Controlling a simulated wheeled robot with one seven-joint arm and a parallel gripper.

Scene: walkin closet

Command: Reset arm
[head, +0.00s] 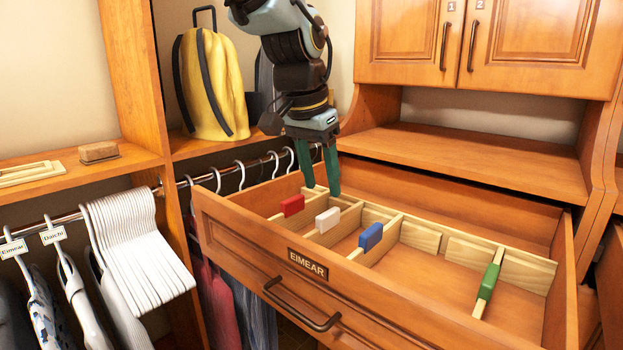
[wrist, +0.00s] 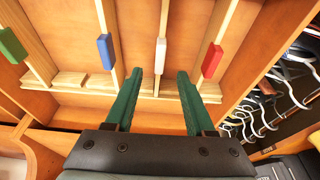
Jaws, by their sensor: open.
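My gripper (head: 322,168) hangs from the arm, pointing down over the back left part of the open drawer (head: 240,228) labelled EIMEAR. Its two green fingers are apart with nothing between them, and they show open in the wrist view (wrist: 160,88). In the head view, the fingers are behind the dividers with the red clip (head: 292,205) and the white clip (head: 327,220). In the wrist view, the white clip (wrist: 160,55) lies ahead between the fingertips and the red clip (wrist: 212,60) is to the right. I see no contact.
A blue clip (head: 370,237) and a green clip (head: 489,281) sit on other dividers. A rail with hangers (head: 140,240) runs left of the drawer. A yellow backpack (head: 210,85) stands on the shelf behind. The counter (head: 470,155) below the cabinet is bare.

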